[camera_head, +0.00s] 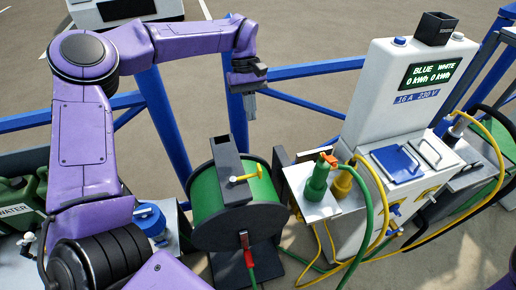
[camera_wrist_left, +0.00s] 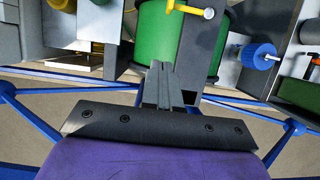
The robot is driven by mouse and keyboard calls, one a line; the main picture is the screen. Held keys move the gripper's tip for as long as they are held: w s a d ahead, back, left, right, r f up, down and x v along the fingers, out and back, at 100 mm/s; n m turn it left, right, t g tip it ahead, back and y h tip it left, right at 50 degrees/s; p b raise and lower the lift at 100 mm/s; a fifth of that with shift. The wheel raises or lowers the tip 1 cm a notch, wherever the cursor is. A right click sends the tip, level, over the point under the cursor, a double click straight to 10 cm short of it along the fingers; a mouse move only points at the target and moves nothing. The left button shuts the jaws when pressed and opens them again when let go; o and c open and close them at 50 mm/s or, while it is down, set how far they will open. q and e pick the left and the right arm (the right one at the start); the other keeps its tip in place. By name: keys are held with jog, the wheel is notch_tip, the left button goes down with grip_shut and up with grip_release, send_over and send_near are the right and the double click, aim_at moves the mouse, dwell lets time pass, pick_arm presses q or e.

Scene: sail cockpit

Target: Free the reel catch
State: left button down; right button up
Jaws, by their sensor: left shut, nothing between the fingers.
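A green cable reel (camera_head: 208,200) stands in a dark grey frame, with a yellow lever (camera_head: 246,177) on the frame's upper part. A red piece (camera_head: 244,241) sits low on the frame, where a green cable leaves it. I cannot tell for sure which part is the catch. My left gripper (camera_head: 250,108) is shut and empty, above and behind the reel, apart from it. In the left wrist view the shut fingers (camera_wrist_left: 162,85) point toward the reel (camera_wrist_left: 153,35), and the yellow lever (camera_wrist_left: 190,10) shows at the top edge. My right gripper is out of view.
A white charging post (camera_head: 372,95) with a display stands right of the reel. Green and yellow plugs (camera_head: 316,180) with cables stand on a shelf beside it. Blue railings (camera_head: 300,70) run behind. A blue-capped item (camera_head: 150,220) and green water cans (camera_head: 22,200) are at left.

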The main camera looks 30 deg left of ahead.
pick_arm(q)
jog(key=s+d+f+p, duration=0.3)
jog(key=s+d+f, duration=0.2)
jog(key=f, duration=0.3)
jog(key=shift+s+f+p, duration=0.15)
jog(key=shift+s+p, duration=0.05)
jog(key=shift+p, duration=0.1)
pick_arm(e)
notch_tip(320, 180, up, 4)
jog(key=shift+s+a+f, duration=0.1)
pick_arm(q)
jog(key=shift+w, duration=0.15)
jog(key=shift+d, duration=0.1)
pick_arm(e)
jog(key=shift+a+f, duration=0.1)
pick_arm(q)
jog(key=shift+d, duration=0.4)
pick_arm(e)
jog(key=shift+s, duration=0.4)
